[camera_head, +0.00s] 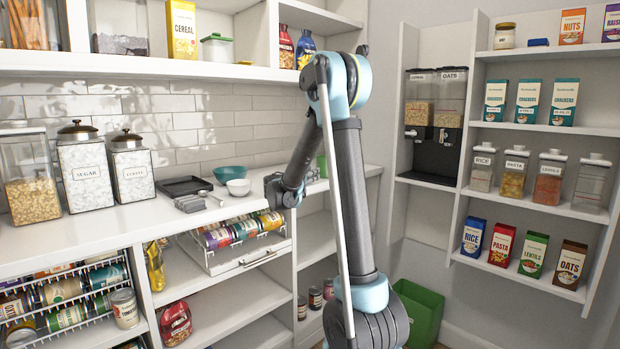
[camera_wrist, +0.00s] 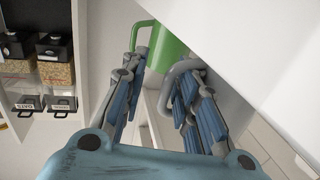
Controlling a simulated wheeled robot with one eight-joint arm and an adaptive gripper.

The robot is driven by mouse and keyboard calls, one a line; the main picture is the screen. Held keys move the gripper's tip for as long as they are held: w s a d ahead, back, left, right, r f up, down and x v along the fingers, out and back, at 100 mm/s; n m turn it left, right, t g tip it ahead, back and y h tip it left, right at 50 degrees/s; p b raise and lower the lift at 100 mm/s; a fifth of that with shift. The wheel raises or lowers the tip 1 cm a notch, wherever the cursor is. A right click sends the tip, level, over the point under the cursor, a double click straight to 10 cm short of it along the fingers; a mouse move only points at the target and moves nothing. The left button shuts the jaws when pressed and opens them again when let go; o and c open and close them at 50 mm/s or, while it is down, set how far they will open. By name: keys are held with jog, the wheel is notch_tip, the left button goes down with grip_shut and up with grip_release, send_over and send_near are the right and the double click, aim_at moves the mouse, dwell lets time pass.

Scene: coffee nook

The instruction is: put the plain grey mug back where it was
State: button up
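In the wrist view a grey mug (camera_wrist: 236,108) shows in part at the right, with its looped handle (camera_wrist: 184,68) behind and beside my right finger. A green mug (camera_wrist: 172,48) with a looped handle stands just beyond the fingertips. My gripper (camera_wrist: 157,78) has its two fingers spread apart, with a gap between them. I cannot tell whether the right finger touches the grey handle. In the head view my gripper (camera_head: 310,177) is low over the right end of the counter, partly behind my arm. The green mug (camera_head: 322,165) shows slightly there; the grey mug cannot be made out.
On the counter (camera_head: 120,225) are sugar and coffee jars, a dark tray (camera_head: 185,186), a teal bowl (camera_head: 229,174) and a white bowl (camera_head: 238,187). A can drawer (camera_head: 245,262) stands pulled out below. Cereal dispensers (camera_head: 435,110) hang right. A green bin (camera_head: 422,310) stands on the floor.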

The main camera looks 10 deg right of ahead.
jog(key=shift+r, duration=0.1)
jog(key=v, duration=1.2)
jog(key=s+d+f+n+g+y, duration=0.15)
jog(key=s+d+f+g, duration=0.25)
jog(key=s+d, duration=0.45)
jog(key=s+d+f+n+g+y, duration=0.1)
jog(key=s+d+f+g+y, duration=0.2)
jog(key=s+d, duration=0.55)
jog(key=s+a+f+n+g+y, duration=0.2)
jog(key=s+f, duration=0.5)
jog(key=s, duration=0.6)
jog(key=s+a+f+n+g+y, duration=0.2)
jog(key=s+a+f+y, duration=0.3)
jog(key=s, duration=0.7)
jog(key=shift+s+a+f+n+g, duration=0.3)
jog(key=shift+s+a+f+n, duration=0.15)
jog(key=shift+f+n, duration=0.45)
jog(key=shift+w, duration=0.1)
